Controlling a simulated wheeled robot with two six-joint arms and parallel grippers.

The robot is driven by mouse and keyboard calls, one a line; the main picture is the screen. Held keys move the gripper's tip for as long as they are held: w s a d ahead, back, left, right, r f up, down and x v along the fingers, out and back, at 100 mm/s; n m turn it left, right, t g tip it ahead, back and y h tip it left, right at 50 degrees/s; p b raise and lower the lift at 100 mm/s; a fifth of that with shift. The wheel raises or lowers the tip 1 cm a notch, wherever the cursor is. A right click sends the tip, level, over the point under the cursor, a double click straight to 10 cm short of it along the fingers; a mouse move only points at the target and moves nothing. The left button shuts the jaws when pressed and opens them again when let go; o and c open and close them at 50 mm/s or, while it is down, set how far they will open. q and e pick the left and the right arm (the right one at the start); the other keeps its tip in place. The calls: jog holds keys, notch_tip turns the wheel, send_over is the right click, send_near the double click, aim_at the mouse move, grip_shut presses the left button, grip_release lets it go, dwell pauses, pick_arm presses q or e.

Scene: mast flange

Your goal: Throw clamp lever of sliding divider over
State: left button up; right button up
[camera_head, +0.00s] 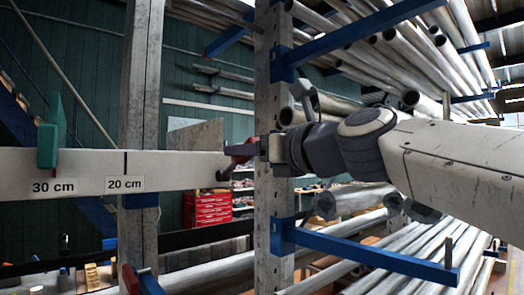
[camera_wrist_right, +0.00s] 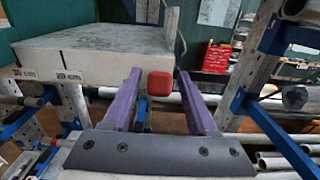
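A pale shelf board (camera_head: 85,172) with 30 cm and 20 cm marks runs in from the left. A green upright plate (camera_head: 47,146), which looks like the sliding divider, stands at the 30 cm mark. My right gripper (camera_wrist_right: 158,72) is at the board's right end. Its two purple fingers are apart, with a red knob (camera_wrist_right: 160,84), apparently the lever's end, between them. In the head view red also shows at the gripper (camera_head: 240,150). The left gripper is not in view.
A grey perforated post (camera_head: 272,235) stands right behind my right gripper. Blue rack arms (camera_head: 365,252) carry several long pipes (camera_head: 415,262) above and below my right arm. A red drawer cabinet (camera_head: 208,209) stands farther back.

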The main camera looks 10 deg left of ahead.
jog(key=shift+s, duration=0.1)
jog(key=b+v, duration=0.1)
jog(key=v, duration=0.7)
jog(key=shift+b, duration=0.3)
dwell(0.3)
jog(key=shift+r, duration=0.1)
